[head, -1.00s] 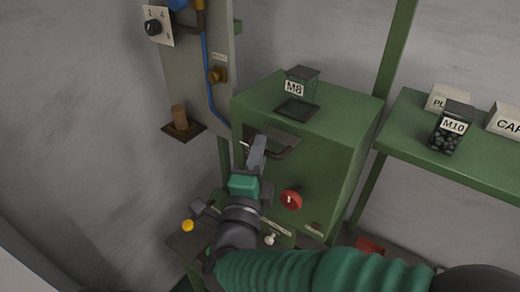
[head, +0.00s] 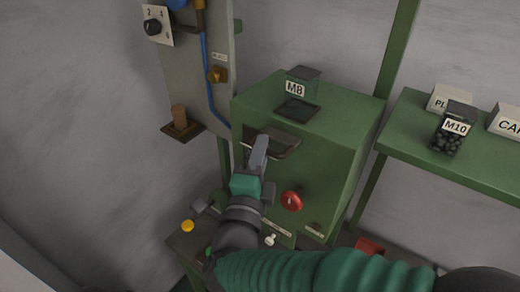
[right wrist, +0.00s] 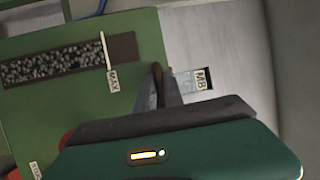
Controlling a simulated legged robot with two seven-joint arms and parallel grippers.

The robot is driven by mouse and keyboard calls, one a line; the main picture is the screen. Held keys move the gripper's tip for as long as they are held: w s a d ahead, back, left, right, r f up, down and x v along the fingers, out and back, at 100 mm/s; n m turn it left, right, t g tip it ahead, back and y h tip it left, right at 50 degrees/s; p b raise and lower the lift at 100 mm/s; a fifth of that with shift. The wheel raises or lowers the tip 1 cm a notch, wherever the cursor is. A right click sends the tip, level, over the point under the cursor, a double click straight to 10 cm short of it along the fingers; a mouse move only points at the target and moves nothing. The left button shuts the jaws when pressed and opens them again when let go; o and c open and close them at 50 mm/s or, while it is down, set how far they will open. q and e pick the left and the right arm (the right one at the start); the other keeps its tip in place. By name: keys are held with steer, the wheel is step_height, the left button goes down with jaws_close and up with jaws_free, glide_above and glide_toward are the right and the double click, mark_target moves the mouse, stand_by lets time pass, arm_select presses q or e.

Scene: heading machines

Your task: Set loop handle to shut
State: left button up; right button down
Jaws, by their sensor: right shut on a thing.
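The green machine cabinet (head: 330,165) stands in the middle of the head view. A dark loop-shaped handle (head: 288,150) shows at the upper part of its front face, partly hidden by my right gripper (head: 262,147). The gripper's grey fingers are closed at it. In the right wrist view a thin brown piece (right wrist: 157,72), seemingly part of the handle, shows at the fingertips of the gripper (right wrist: 165,85). The handle's exact angle is hard to tell. My left gripper is not in view.
An M8 bin (head: 300,88) sits on the cabinet top. A red knob (head: 292,201) and yellow button (head: 188,226) are close to my right arm. A control panel (head: 195,75) stands left; a green shelf (head: 410,135) with an M10 bin (head: 453,130) is right. A window of dark pieces (right wrist: 60,62) has a MAX label.

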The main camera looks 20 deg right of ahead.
mark_target(277, 140)
steer(key=shift+d+f, duration=0.2)
steer(key=shift+d, duration=0.05)
steer(key=shift+w+d+f+b, duration=0.15)
steer(key=shift+w+d+b, duration=0.45)
steer(key=shift+b, duration=0.45)
steer(key=shift+d+r, duration=0.25)
steer(key=shift+r, duration=0.05)
